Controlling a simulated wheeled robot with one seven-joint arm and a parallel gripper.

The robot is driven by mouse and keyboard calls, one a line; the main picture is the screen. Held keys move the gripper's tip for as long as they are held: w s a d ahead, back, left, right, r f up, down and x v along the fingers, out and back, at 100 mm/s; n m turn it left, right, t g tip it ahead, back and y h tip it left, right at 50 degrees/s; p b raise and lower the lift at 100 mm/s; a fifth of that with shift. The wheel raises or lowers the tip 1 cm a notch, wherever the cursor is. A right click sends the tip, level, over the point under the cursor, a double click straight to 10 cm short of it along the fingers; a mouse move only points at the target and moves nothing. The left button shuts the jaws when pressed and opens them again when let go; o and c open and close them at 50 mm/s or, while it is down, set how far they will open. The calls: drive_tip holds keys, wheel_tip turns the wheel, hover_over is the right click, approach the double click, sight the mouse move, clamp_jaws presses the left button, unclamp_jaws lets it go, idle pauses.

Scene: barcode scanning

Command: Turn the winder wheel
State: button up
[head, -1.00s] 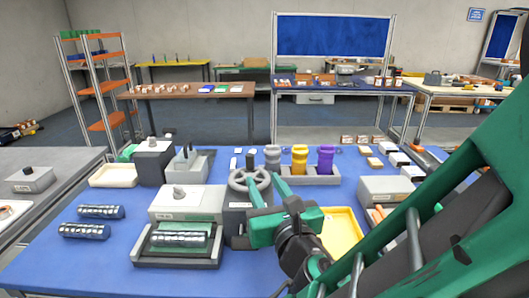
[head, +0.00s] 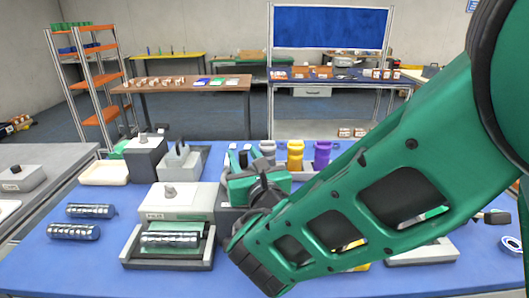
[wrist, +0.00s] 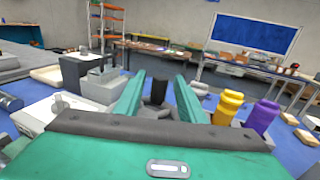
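My gripper (head: 240,160) is over the spot of the winder, and it and my arm hide the grey winder wheel in the head view. Only part of the dark winder body (head: 229,218) shows below the gripper. In the wrist view, the two green fingers of my gripper (wrist: 158,85) stand apart. A dark upright peg (wrist: 158,92) shows between them, with a gap on each side. It may be the wheel's handle; I cannot tell for sure. A grey part (wrist: 152,112), perhaps the wheel's rim, shows low between the fingers.
A pale box with a knob (head: 180,198) and a tray with a silver roll (head: 170,240) stand left of the winder. Yellow (head: 296,153) and purple (head: 322,154) bottles stand to the right behind it.

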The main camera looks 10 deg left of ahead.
drive_tip(key=shift+w+a, duration=0.15)
drive_tip(key=shift+w, duration=0.25)
drive_tip(key=shift+c, duration=0.3)
clamp_jaws()
drive_tip(key=shift+s+m+t+h, duration=0.1)
drive_tip(key=shift+m+t+h, duration=0.2)
drive_tip(key=shift+h, duration=0.1)
